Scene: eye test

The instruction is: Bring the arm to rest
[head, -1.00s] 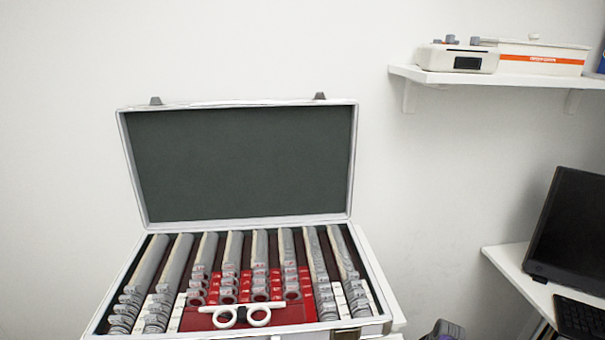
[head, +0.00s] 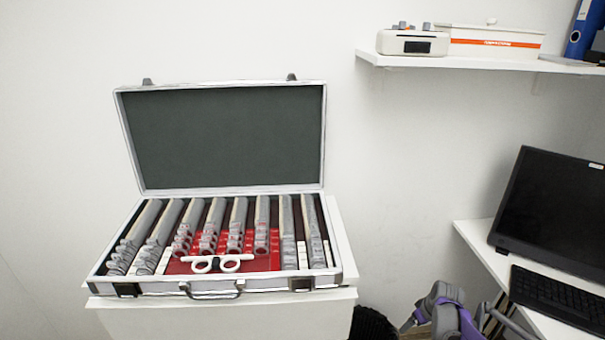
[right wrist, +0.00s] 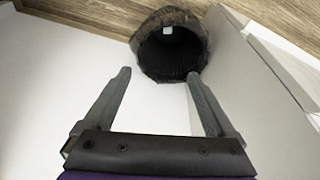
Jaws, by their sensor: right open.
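My right gripper (right wrist: 158,80) is open and empty in the right wrist view, its two grey fingers spread apart. In the head view my right gripper (head: 438,310), grey and purple, shows low at the right, between the case's stand and the desk; its fingertips are hard to make out there. My left gripper is in neither current view.
An open lens case (head: 210,293) sits on a white stand (head: 230,318). A dark round bin (right wrist: 143,50) is beyond my right fingers, on the wood floor (right wrist: 100,18). A white desk (head: 480,240) bears a monitor (head: 555,205) and keyboard (head: 560,298). A shelf (head: 480,63) hangs above.

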